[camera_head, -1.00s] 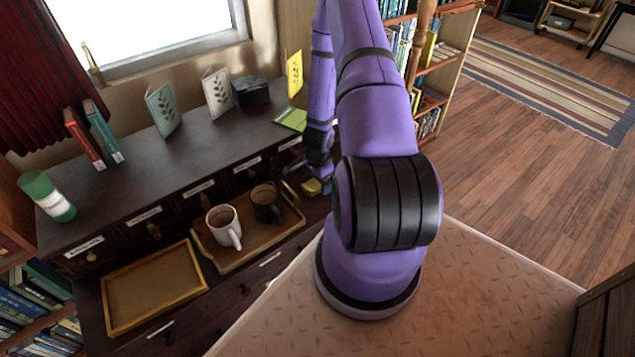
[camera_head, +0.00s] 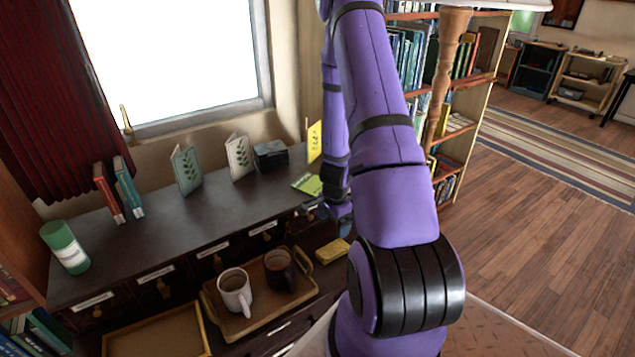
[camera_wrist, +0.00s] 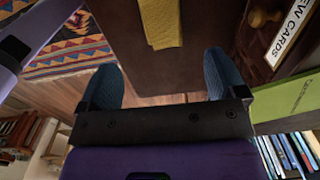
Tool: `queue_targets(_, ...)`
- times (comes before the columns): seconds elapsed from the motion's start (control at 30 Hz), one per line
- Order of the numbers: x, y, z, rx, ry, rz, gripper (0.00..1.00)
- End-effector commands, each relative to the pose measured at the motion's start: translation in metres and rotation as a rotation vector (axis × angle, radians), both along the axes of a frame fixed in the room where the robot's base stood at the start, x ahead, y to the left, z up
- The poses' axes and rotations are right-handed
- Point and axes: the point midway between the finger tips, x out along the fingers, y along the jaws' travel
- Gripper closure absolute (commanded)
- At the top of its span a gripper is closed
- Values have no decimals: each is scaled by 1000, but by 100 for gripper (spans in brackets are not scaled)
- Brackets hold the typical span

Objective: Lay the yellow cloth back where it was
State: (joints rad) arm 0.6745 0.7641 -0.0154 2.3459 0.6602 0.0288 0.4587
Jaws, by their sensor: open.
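The yellow cloth (camera_head: 332,251) lies folded on the dark lower ledge of the cabinet, just right of the wooden tray with the mugs. It also shows at the top of the wrist view (camera_wrist: 160,22), flat on the dark surface and beyond my fingertips. My gripper (camera_wrist: 165,75) is open, with nothing between its two blue fingers. In the head view my gripper is partly hidden by my arm, above and behind the cloth and apart from it.
A wooden tray (camera_head: 212,312) holds a white mug (camera_head: 235,293) and a dark mug (camera_head: 279,271). An empty framed tray (camera_head: 160,335) is at lower left. Books, cards, a dark box (camera_head: 270,156) and a green-capped canister (camera_head: 65,247) stand on the upper shelf.

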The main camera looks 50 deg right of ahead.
Motion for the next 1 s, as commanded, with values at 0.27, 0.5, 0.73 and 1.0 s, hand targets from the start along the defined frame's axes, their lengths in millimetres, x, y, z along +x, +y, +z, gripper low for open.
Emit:
queue_targets(0.27,36,22,64,-8,-84,182,10)
queue_targets(0.5,65,68,157,-25,-182,471,10)
queue_targets(0.73,68,119,240,-60,-253,749,10)
queue_targets(1.0,41,178,323,-126,-307,1069,10)
